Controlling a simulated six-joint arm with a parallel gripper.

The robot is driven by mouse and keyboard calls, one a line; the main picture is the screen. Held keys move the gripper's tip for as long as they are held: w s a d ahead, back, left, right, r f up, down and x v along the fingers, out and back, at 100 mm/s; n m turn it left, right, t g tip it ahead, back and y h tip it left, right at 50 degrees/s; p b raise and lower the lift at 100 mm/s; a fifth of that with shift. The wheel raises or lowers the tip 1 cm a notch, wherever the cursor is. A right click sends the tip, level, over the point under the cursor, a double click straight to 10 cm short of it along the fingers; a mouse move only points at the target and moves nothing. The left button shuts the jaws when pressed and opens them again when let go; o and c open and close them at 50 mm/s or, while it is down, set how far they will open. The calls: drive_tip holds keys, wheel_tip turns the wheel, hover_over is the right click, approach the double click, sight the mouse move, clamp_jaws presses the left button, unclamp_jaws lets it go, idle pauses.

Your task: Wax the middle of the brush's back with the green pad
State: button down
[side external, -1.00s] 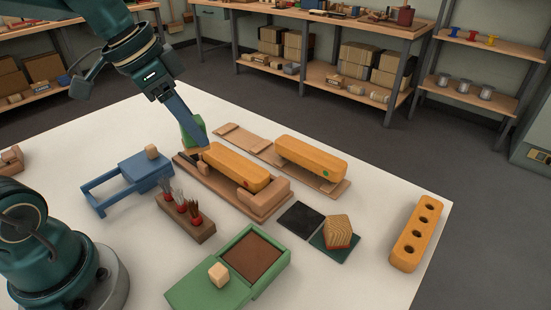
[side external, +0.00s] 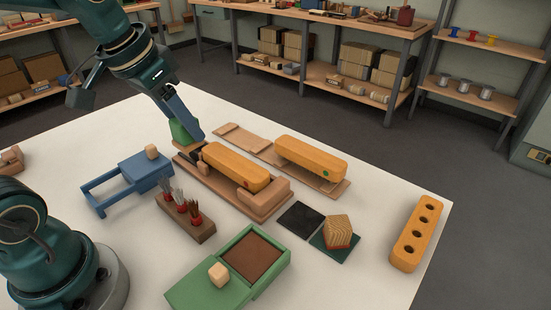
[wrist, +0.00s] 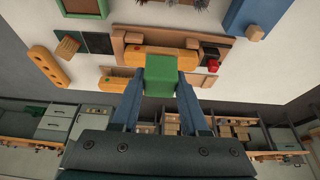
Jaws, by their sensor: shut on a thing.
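My gripper (side external: 186,128) is shut on the green pad (side external: 181,132), which has a tan underside. It holds the pad near the left end of the wooden fixture. In the wrist view the green pad (wrist: 160,72) sits between the two blue fingers and hides part of what lies behind it. A yellow-orange brush back with a red dot (side external: 236,167) lies in the fixture (side external: 262,209). A second one with a green dot (side external: 310,157) lies on a wooden board (side external: 240,137) behind. I cannot tell whether the pad touches anything.
A yellow block with holes (side external: 416,235) lies at the right. A green box (side external: 255,256), a tuft holder (side external: 186,217) and a blue frame (side external: 125,186) stand in front. A dark square (side external: 299,219) and a wooden block (side external: 338,231) lie right of the fixture.

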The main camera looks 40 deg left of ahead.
drive_tip(key=shift+w+r, duration=0.15)
drive_tip(key=shift+w, duration=0.05)
drive_tip(key=w+a+f, duration=0.2)
drive_tip(key=w+a, duration=0.4)
drive_tip(key=w, duration=0.3)
drive_tip(key=shift+f, duration=3.4)
drive_tip(key=shift+w+d+f, duration=0.15)
drive_tip(key=shift+d+f, duration=0.3)
drive_tip(key=shift+d, duration=5.05)
drive_tip(key=shift+a, duration=5.45)
wheel_tip(320, 180, up, 8)
